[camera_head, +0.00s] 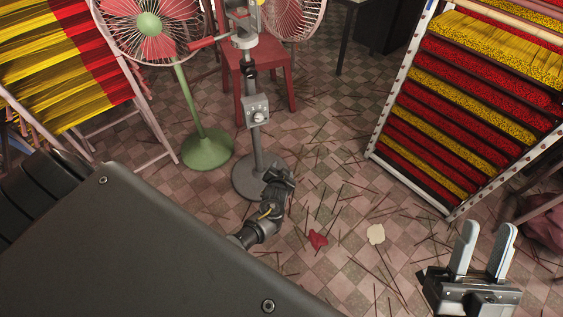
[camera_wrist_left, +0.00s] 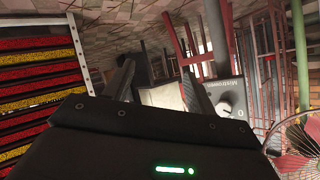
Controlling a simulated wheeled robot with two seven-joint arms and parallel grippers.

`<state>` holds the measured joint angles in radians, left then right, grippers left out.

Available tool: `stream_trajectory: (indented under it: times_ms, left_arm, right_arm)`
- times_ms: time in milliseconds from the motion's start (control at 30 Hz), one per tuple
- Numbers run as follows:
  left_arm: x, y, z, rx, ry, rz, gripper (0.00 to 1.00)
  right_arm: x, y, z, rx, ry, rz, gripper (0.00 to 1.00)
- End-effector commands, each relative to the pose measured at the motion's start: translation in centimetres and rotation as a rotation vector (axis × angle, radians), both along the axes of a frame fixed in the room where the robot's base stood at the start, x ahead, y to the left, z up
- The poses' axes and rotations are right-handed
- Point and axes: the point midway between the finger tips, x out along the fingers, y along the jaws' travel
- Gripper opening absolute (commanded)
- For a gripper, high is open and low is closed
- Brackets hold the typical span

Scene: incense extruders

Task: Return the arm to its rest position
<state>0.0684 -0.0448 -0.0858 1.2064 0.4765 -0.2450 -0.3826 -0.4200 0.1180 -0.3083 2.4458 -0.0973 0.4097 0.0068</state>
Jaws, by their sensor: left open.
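My right gripper (camera_head: 488,234) is at the lower right of the head view. Its two pale grey fingers stand apart with nothing between them. My left gripper (camera_head: 279,179) is the dark one near the middle, in front of the grey fan stand's round base (camera_head: 249,178) in the picture. In the left wrist view, where the scene appears upside down, my left gripper (camera_wrist_left: 160,85) has its two dark fingers apart. A pale patch shows between them; I cannot tell what it is. The fan's grey control box (camera_wrist_left: 229,98) shows beside the right finger. It also shows in the head view (camera_head: 256,110).
A green fan (camera_head: 207,148) and a red chair (camera_head: 283,82) stand at the back. A rack of red and yellow incense (camera_head: 470,110) is at right, another (camera_head: 60,60) at left. Loose sticks, a red patch (camera_head: 317,240) and a cream patch (camera_head: 376,234) lie on the tiled floor.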

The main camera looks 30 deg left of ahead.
Motion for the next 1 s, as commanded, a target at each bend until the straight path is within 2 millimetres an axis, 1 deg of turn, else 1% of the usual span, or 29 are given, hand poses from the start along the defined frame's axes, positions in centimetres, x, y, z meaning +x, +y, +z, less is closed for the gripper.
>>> stream_trajectory:
  times_ms: [167, 667, 767, 833, 867, 967, 1000]
  left_arm:
    - [-0.5, -0.1, -0.5, -0.004, 0.014, -0.006, 0.56]
    - [-0.5, -0.1, -0.5, -0.004, 0.013, -0.005, 0.56]
    - [-0.7, -0.2, -0.9, -0.029, 0.024, 0.006, 0.56]
    - [-0.9, -0.6, -1.4, -0.068, 0.051, 0.012, 0.56]
    - [-0.9, -1.0, -1.4, -0.092, 0.063, 0.011, 0.56]
    - [-0.6, -2.4, -1.0, -0.181, 0.099, 0.002, 0.56]
    - [-0.9, -3.0, -0.9, -0.216, 0.122, -0.005, 0.56]
  right_arm:
    - [0.0, 0.0, 0.2, 0.000, 0.000, 0.000, 0.36]
    - [0.0, 0.0, 0.2, 0.000, 0.000, 0.000, 0.36]
    - [0.4, 0.2, -0.2, -0.014, 0.031, -0.002, 0.36]
    - [1.5, 0.6, -1.5, -0.046, 0.107, -0.006, 0.36]
    - [2.3, 0.8, -2.7, -0.069, 0.163, -0.009, 0.36]
    - [5.4, 1.3, -8.4, -0.163, 0.397, -0.029, 0.36]
    - [6.4, 1.3, -11.4, -0.205, 0.504, -0.039, 0.36]
